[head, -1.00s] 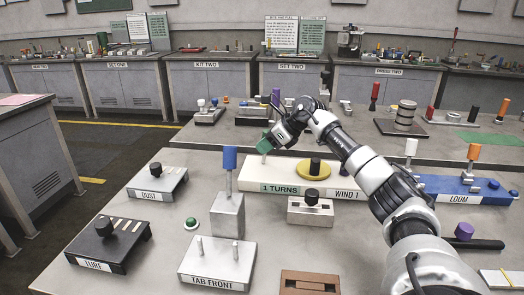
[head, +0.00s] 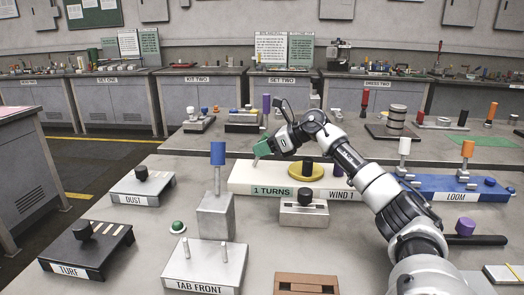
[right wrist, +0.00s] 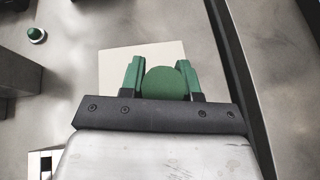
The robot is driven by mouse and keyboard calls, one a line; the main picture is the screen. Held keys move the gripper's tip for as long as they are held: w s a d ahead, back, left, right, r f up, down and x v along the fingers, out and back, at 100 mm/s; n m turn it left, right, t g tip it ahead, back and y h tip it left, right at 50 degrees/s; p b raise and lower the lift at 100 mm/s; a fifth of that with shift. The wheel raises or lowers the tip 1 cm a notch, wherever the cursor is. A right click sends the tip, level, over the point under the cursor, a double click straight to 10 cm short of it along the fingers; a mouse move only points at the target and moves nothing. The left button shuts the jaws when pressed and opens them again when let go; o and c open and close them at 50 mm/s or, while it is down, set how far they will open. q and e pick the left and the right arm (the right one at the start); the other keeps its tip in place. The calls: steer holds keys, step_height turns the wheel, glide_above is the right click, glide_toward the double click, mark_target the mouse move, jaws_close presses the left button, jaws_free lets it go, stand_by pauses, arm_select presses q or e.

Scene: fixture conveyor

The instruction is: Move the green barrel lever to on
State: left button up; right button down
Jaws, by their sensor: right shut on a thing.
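The green barrel (right wrist: 165,82) shows as a round green top in the right wrist view, between the two green fingers of my right gripper (right wrist: 165,66). The fingers are shut on it. In the head view my right gripper (head: 264,147) is at the left end of the long white base (head: 240,178) labelled "1 TURNS" and "WIND 1". There the barrel is largely hidden by the gripper, and its lever setting cannot be told. My left gripper is not in view.
On the white base stands a yellow disc (head: 305,172) with a black knob. A blue-topped post (head: 217,153) on a grey block stands in front, left of a small black-knobbed box (head: 304,212). The blue LOOM base (head: 470,186) is at right.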

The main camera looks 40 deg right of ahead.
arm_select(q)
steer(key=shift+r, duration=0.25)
arm_select(e)
steer(key=shift+r, duration=0.1)
steer(key=c, duration=0.8)
jaws_free()
steer(key=v, duration=0.2)
steer(key=shift+s+d, duration=0.25)
steer(key=shift+s, duration=0.05)
steer(key=b+v, duration=0.1)
steer(key=v, duration=0.6)
steer(key=shift+s+b, duration=0.2)
steer(key=shift+b, duration=0.2)
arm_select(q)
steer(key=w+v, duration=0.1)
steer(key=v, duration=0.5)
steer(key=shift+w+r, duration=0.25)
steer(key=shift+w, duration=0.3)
arm_select(e)
steer(key=shift+s+d+r, duration=0.2)
steer(key=shift+s+r, duration=0.05)
steer(key=shift+r, duration=0.05)
